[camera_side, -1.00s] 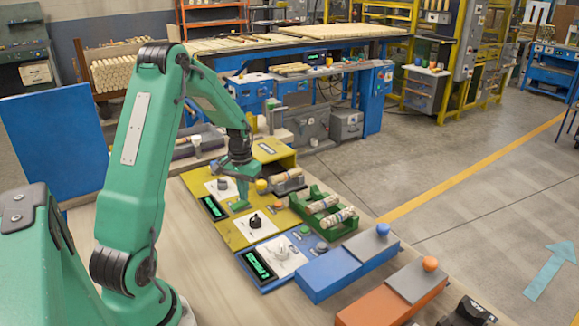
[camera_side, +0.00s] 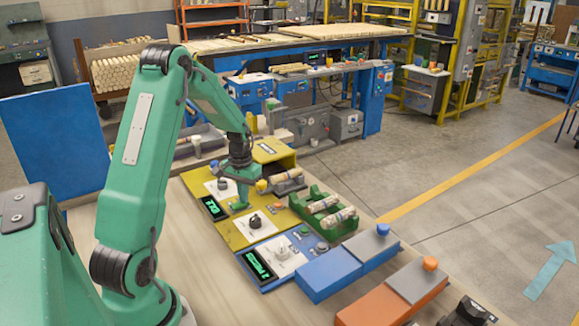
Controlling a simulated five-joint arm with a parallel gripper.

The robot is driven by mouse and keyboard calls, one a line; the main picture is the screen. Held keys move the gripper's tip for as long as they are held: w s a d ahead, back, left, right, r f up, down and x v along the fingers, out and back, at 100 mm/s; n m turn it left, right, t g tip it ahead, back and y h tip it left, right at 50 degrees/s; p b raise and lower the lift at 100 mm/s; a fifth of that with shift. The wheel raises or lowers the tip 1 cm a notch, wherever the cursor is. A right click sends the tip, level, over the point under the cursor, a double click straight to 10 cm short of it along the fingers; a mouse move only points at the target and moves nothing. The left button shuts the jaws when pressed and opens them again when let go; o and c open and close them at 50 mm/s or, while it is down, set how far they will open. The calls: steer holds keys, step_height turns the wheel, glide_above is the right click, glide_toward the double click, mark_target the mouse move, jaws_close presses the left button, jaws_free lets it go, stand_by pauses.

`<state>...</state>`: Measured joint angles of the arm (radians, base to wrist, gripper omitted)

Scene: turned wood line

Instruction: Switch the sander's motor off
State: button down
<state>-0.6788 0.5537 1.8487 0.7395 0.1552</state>
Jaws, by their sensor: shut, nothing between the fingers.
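My gripper (camera_side: 240,204) is shut and empty. It points down over the yellow control panel (camera_side: 231,236), low near its small buttons and between its two dials. Whether it touches the panel I cannot tell. The yellow panel has a lit green display (camera_side: 214,208), a grey dial (camera_side: 223,183) on a white plate, and a black knob (camera_side: 255,221) on another white plate. A blue panel (camera_side: 272,286) in front of it has a lit green display (camera_side: 258,265) and a pale knob (camera_side: 281,252). No label that I can read tells which panel is the sander's.
A green cradle (camera_side: 345,230) holds turned wood pieces right of the panels. A blue box (camera_side: 328,275) with a blue knob and an orange box (camera_side: 380,303) with an orange knob stand at front right. A yellow housing (camera_side: 270,150) stands behind my gripper.

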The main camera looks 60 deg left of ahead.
stand_by(0.3)
steer(key=shift+r, duration=3.45)
steer(key=s+d+r+m+t+y, duration=0.1)
steer(key=s+d+r+m+t, duration=0.15)
steer(key=d+r, duration=1.15)
steer(key=s+d+m+t+h, duration=0.1)
steer(key=s+d+m+t, duration=0.2)
steer(key=s+d, duration=0.7)
steer(key=shift+s+d+r, duration=0.2)
steer(key=shift+d+r, duration=0.25)
steer(key=shift+d, duration=1.8)
steer(key=shift+m, duration=0.25)
